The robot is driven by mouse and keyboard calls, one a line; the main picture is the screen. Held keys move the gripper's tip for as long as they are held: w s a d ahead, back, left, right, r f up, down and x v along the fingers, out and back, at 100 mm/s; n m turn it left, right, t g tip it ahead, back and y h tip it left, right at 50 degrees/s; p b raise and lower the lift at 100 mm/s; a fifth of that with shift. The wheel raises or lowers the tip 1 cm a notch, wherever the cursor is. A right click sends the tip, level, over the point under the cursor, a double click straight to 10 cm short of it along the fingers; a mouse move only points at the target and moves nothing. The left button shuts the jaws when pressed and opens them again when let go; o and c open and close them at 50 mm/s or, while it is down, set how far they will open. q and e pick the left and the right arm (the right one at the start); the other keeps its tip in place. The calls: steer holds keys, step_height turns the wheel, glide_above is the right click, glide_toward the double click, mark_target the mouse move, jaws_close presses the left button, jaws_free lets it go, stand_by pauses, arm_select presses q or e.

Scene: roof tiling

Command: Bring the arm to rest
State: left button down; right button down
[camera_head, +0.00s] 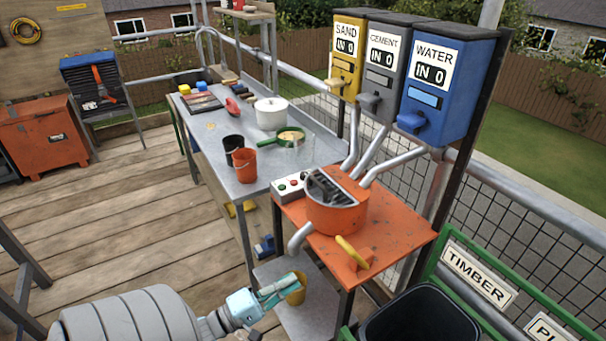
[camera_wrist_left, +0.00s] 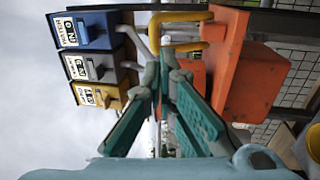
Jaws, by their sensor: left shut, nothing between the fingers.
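My left gripper (camera_head: 290,281) is at the lower middle of the head view, with its arm coming in from the lower left. Its teal fingers (camera_wrist_left: 163,70) are shut and nothing shows between them. It is in front of a yellow bucket (camera_head: 298,292) on the low shelf under the mixer outlet, and overlaps it in the picture; I cannot tell if they touch. The bucket partly shows at the right edge of the wrist view (camera_wrist_left: 313,142). My right gripper is not in view.
An orange mixer (camera_head: 338,212) stands on an orange table (camera_head: 400,232) just beyond the gripper. Sand, cement and water dispensers (camera_head: 430,85) hang behind it. A dark bin (camera_head: 420,318) is at the lower right. The wooden floor (camera_head: 110,225) at left is clear.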

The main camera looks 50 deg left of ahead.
arm_select(q)
steer(key=shift+s, duration=0.35)
stand_by(0.3)
